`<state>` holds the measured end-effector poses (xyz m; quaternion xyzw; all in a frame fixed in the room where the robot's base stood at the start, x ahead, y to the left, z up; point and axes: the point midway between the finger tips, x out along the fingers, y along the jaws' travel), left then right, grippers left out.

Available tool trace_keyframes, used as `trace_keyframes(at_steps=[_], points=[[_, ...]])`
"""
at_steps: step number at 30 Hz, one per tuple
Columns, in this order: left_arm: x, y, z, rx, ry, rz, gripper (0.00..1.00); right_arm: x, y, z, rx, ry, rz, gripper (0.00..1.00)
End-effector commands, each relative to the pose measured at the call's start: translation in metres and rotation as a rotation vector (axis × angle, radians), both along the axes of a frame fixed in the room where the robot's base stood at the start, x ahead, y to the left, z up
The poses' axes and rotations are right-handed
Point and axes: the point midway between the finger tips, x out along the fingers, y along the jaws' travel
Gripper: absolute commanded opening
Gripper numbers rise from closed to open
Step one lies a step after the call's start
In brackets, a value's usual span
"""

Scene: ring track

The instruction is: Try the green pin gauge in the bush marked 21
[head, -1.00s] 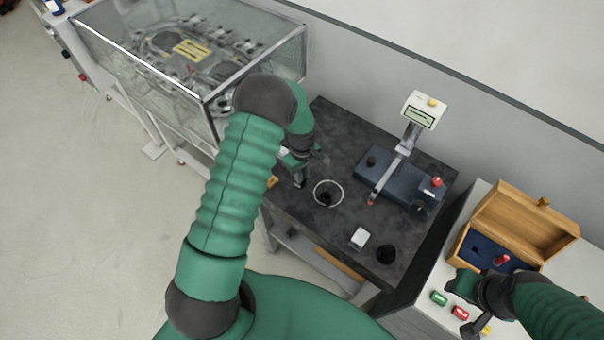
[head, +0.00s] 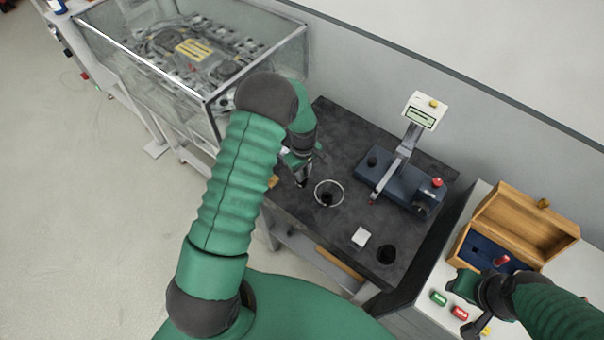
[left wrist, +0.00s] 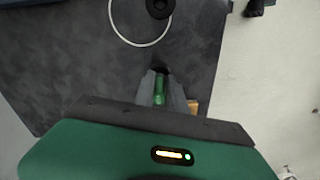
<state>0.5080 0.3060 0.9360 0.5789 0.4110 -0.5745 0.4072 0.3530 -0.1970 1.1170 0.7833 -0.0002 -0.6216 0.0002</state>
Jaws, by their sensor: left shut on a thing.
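My left gripper (head: 302,182) is over the dark bench top, left of the white ring. In the left wrist view its fingers (left wrist: 160,98) are shut on a green cylinder, the green pin gauge (left wrist: 159,88). The gauge's far end looks dark and is hard to make out. A black bush (head: 327,198) stands inside the white ring (head: 316,186), apart from the gripper; it also shows in the left wrist view (left wrist: 159,6). Another black round piece (head: 386,254) is nearer the front edge. No number 21 is readable. My right gripper (head: 464,302) is by the wooden box; its jaws are unclear.
A blue device (head: 397,187) with a raised display (head: 420,112) stands at the back right. A glazed case (head: 150,75) stands left.

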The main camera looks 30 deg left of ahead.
Motion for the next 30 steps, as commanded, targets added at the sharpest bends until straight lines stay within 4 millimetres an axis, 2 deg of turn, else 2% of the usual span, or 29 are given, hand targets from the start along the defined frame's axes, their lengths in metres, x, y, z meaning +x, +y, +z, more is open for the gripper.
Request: trace_keyframes(at_steps=[30], points=[[0.0,0.0,0.039,0.001,-0.001,0.001,0.0,0.0,0.0,0.029,0.0,0.0,0.0,0.36]])
